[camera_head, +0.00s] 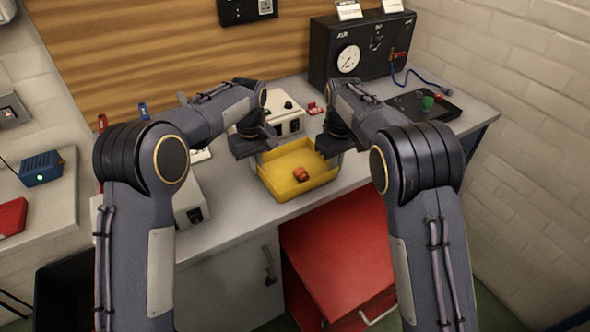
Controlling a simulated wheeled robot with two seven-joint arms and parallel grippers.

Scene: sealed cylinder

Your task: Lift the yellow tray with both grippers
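A yellow tray (283,187) sits on the grey workbench, near its front edge. A small orange-red cylinder (301,174) lies inside it, toward the front. My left gripper (257,158) is at the tray's left side, pointing down by the left wall. My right gripper (336,158) is at the tray's right side, pointing down by the right wall. The fingertips are small and partly hidden by the wrists and the tray walls, so I cannot tell whether either gripper is open or shut, or touches the tray.
Behind the tray stands a white instrument box (291,122). A black gauge panel (347,60) stands at the back right, with a dark board (424,104) before it. A red drawer cabinet (345,250) is below the bench. A blue box (41,168) lies at the far left.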

